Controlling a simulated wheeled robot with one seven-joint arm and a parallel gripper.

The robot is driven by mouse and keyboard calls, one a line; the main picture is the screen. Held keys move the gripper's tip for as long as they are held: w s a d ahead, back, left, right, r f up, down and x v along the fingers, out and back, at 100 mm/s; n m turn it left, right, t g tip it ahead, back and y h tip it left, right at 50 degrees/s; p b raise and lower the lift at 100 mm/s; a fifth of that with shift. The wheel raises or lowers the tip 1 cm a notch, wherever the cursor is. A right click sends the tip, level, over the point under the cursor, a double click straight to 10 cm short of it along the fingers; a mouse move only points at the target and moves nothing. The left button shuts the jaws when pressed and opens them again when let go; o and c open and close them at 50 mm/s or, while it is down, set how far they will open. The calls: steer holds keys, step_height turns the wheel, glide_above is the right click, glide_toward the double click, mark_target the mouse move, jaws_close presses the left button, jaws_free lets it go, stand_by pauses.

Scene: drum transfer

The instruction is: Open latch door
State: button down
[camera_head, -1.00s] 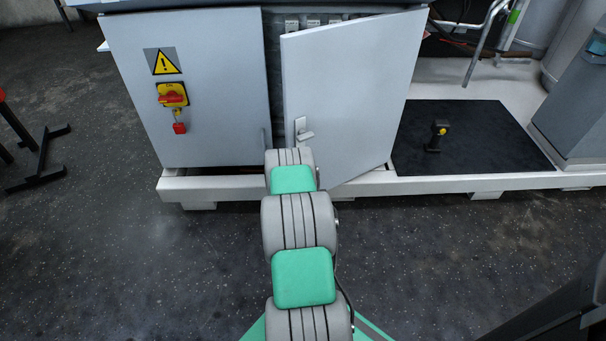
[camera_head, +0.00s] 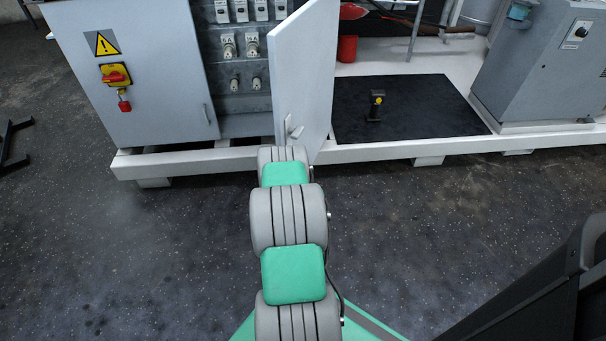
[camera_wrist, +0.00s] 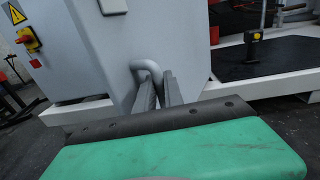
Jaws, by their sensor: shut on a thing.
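The cabinet's right-hand door (camera_head: 306,75) is a light grey panel standing well open, with the inside of the cabinet showing to its left. Its latch handle (camera_head: 293,127) is on the door's lower left edge. In the wrist view the grey curved handle (camera_wrist: 147,68) runs down between the fingers of my gripper (camera_wrist: 158,82), which is shut on it. In the head view my gripper is hidden behind my arm links. The door panel (camera_wrist: 150,28) also fills the upper middle of the wrist view.
The left cabinet door (camera_head: 135,75) is shut and bears a warning sign and a red-yellow switch (camera_head: 115,76). Switches (camera_head: 230,46) show inside the cabinet. A black mat (camera_head: 420,108) with a small upright tool (camera_head: 375,104) lies to the right. A white frame (camera_head: 200,160) runs along the floor.

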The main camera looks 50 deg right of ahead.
steer(key=shift+s+d+r, duration=0.1)
steer(key=shift+s+d, duration=0.15)
steer(key=shift+s, duration=0.35)
steer(key=c, duration=1.5)
jaws_free()
steer(key=shift+o, duration=0.2)
steer(key=shift+a, duration=0.15)
steer(key=p+v, duration=0.1)
steer(key=v, duration=0.6)
steer(key=shift+s+a, duration=0.2)
steer(key=shift+s, duration=0.05)
steer(key=shift+c, duration=0.3)
